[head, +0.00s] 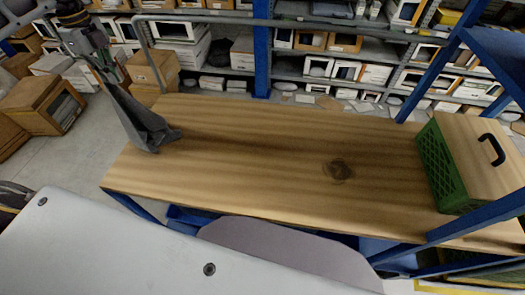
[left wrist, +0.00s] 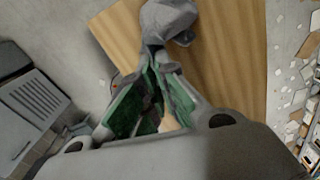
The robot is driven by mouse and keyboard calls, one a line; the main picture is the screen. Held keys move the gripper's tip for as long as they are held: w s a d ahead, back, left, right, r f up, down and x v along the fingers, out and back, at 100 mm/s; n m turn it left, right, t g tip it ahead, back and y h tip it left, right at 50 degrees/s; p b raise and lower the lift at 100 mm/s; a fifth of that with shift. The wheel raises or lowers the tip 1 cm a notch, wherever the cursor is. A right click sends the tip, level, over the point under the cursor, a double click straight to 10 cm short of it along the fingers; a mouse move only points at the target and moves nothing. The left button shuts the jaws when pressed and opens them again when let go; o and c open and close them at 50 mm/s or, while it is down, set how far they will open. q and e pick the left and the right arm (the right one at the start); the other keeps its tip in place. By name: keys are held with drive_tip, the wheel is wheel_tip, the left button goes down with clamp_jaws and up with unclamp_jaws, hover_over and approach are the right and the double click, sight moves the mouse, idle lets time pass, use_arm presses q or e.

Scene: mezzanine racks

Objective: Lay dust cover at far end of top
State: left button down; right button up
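The dust cover (head: 141,122) is a grey, crumpled cloth. It hangs in a long, narrow twist, and its lower end rests on the left end of the wooden top (head: 255,150). My left gripper (head: 97,55) is above and beyond that left end, shut on the cloth's upper end. In the left wrist view the green-padded fingers (left wrist: 154,70) pinch the cloth, and its bunched end (left wrist: 170,20) lies over the wood. My right gripper is not in view.
A green crate (head: 437,168) with a wooden lid and black handle stands at the right end, near blue posts. The middle of the top is clear. Cardboard boxes (head: 40,105) stand on the floor at left. Loaded shelves (head: 340,62) and a grey rail run behind.

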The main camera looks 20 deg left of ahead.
use_arm(q)
drive_tip(key=w+d+f+n+b, duration=0.1)
drive_tip(key=w+d+f+b, duration=0.4)
drive_tip(key=d+f, duration=0.8)
drive_tip(key=shift+w+d+f+n, duration=0.4)
drive_tip(key=shift+w+f, duration=0.45)
drive_tip(key=shift+w, duration=0.25)
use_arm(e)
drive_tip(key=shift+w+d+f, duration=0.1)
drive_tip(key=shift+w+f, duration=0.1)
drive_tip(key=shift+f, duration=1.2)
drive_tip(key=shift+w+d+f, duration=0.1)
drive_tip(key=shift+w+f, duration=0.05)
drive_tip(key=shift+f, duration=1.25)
use_arm(q)
drive_tip(key=shift+f, duration=5)
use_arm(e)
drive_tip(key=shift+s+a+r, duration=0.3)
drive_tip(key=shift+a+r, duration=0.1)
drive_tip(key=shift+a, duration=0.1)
use_arm(q)
drive_tip(key=c, duration=2.1)
unclamp_jaws()
